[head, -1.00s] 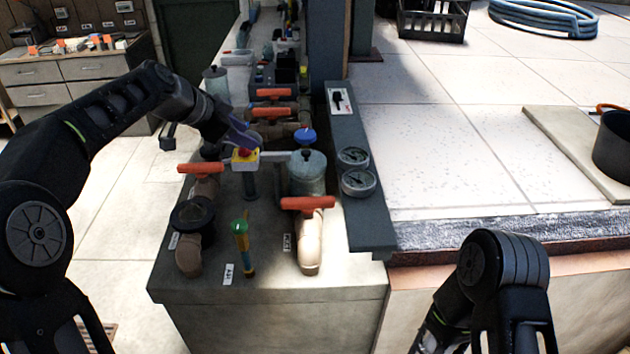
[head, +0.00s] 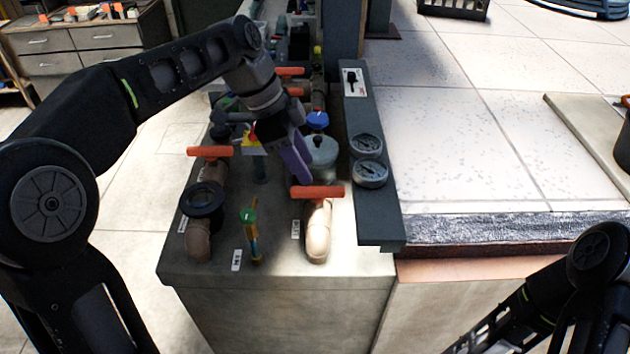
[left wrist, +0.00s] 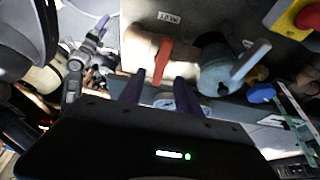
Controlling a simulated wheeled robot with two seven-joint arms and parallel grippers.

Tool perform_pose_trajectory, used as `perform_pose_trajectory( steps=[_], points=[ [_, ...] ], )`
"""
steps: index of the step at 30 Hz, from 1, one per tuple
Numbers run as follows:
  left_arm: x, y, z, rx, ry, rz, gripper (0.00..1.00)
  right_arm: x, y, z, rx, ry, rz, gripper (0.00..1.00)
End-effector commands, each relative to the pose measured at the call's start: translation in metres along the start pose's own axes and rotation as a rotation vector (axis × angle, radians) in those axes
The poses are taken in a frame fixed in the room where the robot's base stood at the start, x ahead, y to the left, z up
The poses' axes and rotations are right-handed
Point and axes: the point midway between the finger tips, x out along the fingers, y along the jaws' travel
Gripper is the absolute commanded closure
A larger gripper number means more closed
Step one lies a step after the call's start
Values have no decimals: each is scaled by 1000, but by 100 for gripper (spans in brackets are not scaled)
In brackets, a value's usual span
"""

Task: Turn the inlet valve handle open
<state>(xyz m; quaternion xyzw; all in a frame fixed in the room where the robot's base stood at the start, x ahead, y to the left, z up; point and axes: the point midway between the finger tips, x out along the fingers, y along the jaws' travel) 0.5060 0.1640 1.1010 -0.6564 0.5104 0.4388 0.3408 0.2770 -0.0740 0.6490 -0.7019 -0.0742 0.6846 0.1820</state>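The likely inlet valve is the front right one, with an orange-red bar handle (head: 317,192) on a cream elbow pipe (head: 318,235). The handle lies crosswise in the head view. My left gripper (head: 296,158) hangs just behind and above this handle, purple fingers angled down. In the left wrist view the two fingers (left wrist: 159,88) are apart, and the handle (left wrist: 162,62) shows ahead, between their lines; contact is not visible. A purple-tipped part at the left of that view, probably my right gripper (left wrist: 98,30), is too unclear to read.
Another orange handle (head: 210,151) is at the left, with a green-topped small valve (head: 249,216) between. A grey-green canister (head: 322,158) stands behind the inlet handle. A panel with two gauges (head: 369,173) borders the right.

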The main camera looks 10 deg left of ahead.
Motion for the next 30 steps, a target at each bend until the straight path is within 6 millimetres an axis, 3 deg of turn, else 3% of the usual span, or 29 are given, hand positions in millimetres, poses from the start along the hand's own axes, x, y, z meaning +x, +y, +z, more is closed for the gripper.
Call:
perform_pose_trajectory(
  steps=[12, 22, 30],
  points=[
    [56, 0, 0, 0, 0, -1, 60, -6, -2, 1, 1, -2, 2, 16],
    [61, 0, 0, 0, 0, -2, 60, -6, -2, 1, 1, -2, 3, 16],
    [61, 0, 0, 0, 0, -2, 82, -6, -2, 1, 1, -2, 2, 16]
  ],
)
